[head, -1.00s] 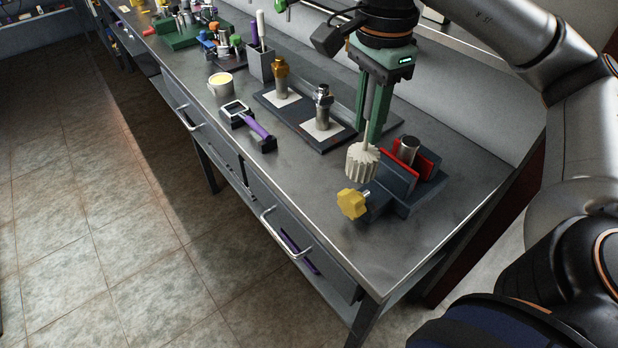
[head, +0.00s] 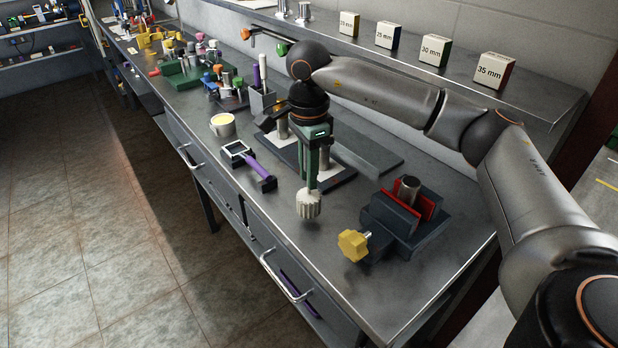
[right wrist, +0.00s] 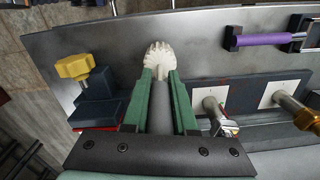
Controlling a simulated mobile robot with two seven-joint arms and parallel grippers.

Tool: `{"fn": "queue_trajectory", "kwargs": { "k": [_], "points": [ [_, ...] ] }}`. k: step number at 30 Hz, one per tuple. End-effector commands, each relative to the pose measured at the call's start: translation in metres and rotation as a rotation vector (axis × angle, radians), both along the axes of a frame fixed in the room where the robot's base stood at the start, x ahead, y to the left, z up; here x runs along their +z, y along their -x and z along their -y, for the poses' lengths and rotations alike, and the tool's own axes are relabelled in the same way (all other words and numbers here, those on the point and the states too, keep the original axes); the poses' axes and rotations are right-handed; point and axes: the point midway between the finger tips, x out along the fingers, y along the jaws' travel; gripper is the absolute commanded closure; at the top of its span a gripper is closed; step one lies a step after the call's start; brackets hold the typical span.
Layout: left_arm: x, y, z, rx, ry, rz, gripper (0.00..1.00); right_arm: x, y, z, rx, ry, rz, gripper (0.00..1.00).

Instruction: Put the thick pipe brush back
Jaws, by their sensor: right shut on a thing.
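My right gripper (head: 312,182) is shut on the grey handle of a brush with a white ribbed head, the thick pipe brush (head: 309,205). The brush hangs head down over the front of the steel bench, left of the vise. Whether the head touches the bench is hard to tell. In the right wrist view the handle lies between the green fingers of the gripper (right wrist: 162,82), and the white brush head (right wrist: 159,57) sticks out past them. My left gripper is not in view.
A vise (head: 395,222) with red jaws and a yellow knob holds a metal cylinder. A dark board with white pads (head: 335,172) and metal fittings lies behind the gripper.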

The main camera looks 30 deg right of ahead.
Motion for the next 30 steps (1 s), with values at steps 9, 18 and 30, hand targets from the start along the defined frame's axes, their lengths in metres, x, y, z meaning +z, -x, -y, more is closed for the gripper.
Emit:
{"fn": "queue_trajectory", "kwargs": {
  "k": [9, 18, 30],
  "points": [
    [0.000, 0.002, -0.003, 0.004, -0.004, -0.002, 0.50, -0.020, 0.001, 0.000, -0.001, 0.000, 0.000, 1.00],
    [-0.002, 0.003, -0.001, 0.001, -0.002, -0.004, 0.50, -0.024, 0.001, 0.001, -0.001, 0.000, 0.000, 0.70],
    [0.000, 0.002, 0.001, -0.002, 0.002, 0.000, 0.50, -0.024, 0.001, 0.001, -0.001, 0.000, 0.000, 0.45]
  ]
}}
